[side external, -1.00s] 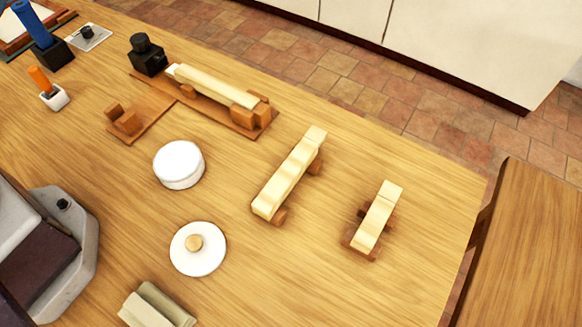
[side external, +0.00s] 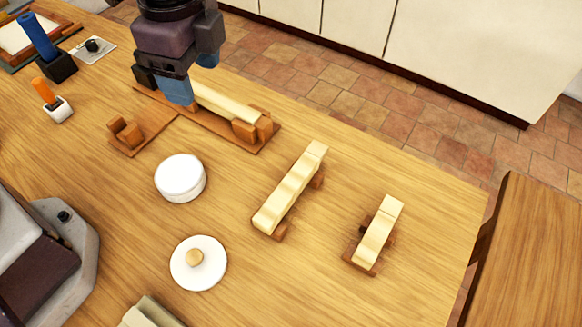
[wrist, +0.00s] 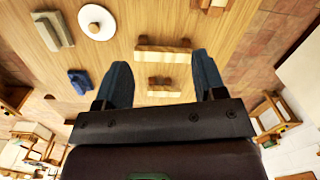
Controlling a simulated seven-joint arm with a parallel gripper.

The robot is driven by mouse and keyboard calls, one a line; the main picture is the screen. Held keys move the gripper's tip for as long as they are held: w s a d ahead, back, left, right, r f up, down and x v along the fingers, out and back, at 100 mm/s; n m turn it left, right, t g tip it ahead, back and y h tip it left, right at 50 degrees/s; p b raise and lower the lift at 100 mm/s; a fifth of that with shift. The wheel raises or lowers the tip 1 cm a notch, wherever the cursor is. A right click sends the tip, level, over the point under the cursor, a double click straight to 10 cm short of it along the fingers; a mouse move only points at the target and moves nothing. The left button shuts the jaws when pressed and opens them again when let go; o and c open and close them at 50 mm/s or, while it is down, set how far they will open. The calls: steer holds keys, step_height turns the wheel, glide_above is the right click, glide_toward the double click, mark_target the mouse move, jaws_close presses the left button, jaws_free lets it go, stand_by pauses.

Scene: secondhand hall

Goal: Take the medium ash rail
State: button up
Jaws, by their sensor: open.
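Three pale rails show in the side view. One rail (side external: 290,188) lies across brown supports mid-table and looks medium in length; it also shows in the wrist view (wrist: 163,55). A shorter rail (side external: 380,228) rests on brown supports at right and shows lower in the wrist view (wrist: 163,88). Another rail (side external: 226,101) lies in the brown wooden jig (side external: 205,124) at the back. My gripper (side external: 193,82) is open and empty, in front of the jig's far end in the side view; it hides part of that rail. Its blue fingers (wrist: 163,80) are apart in the wrist view.
A round white tin (side external: 180,178) and a white lid with a wooden knob (side external: 199,263) stand left of the middle rail. A blue-handled tool (side external: 38,35) is at far left.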

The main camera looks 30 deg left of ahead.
mark_target(300, 171)
steer(key=w+d+f+m, duration=0.35)
steer(key=d+m, duration=0.25)
steer(key=m, duration=0.5)
steer(key=w+d+f+m, duration=0.3)
steer(key=d+f+m, duration=0.3)
steer(key=m, duration=0.4)
steer(key=shift+h, duration=0.3)
steer(key=f, duration=1.1)
steer(key=shift+s+d+f, duration=0.1)
steer(key=shift+d+f, duration=0.05)
steer(key=shift+d, duration=0.1)
jaws_close()
